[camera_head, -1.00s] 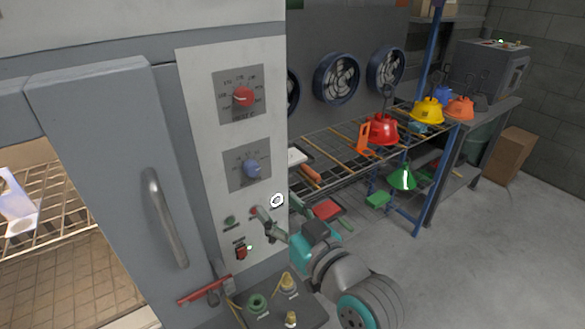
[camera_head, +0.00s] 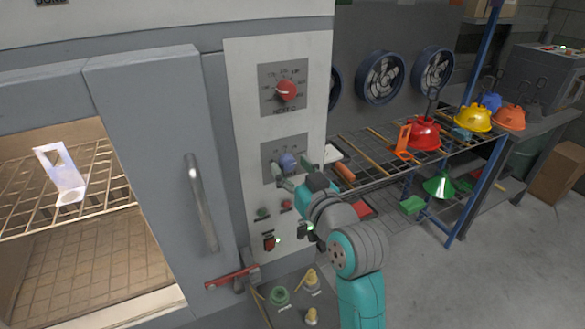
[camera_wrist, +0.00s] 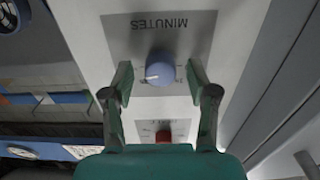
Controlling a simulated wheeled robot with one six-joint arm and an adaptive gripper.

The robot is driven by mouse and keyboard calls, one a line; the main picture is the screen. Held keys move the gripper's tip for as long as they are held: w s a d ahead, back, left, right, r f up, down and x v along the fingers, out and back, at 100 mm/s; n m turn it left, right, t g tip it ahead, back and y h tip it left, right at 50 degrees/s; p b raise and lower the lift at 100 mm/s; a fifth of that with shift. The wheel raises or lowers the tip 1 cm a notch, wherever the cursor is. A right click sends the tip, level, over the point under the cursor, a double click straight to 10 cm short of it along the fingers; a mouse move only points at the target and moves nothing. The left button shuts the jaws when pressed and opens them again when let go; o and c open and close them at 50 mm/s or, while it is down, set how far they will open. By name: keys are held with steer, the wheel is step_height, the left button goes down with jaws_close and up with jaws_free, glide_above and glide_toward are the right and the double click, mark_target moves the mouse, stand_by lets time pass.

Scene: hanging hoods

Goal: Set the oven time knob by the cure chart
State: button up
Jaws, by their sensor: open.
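The blue time knob (camera_head: 287,160) sits on the oven's control panel (camera_head: 246,131), below a red heat knob (camera_head: 286,90). In the wrist view the blue knob (camera_wrist: 160,66) is on a grey plate marked MINUTES, seen upside down. Its white mark points to picture-left and slightly down. My gripper (camera_head: 292,168) is open at the blue knob. In the wrist view my gripper's fingers (camera_wrist: 160,82) are on both sides of the knob, with gaps visible. The scale numbers around the knob are hidden or unreadable there. I cannot make out a cure chart.
The oven door (camera_head: 150,150) with its upright handle is left of the panel; a white bracket (camera_head: 62,175) is on the oven's wire rack. Buttons and a red switch (camera_head: 270,242) are below the knob. A rack with coloured hoods (camera_head: 425,133) stands right.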

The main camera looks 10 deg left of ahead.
steer(key=shift+w, duration=0.1)
jaws_close()
steer(key=shift+n, duration=0.3)
steer(key=n, duration=0.3)
steer(key=shift+n, duration=2.1)
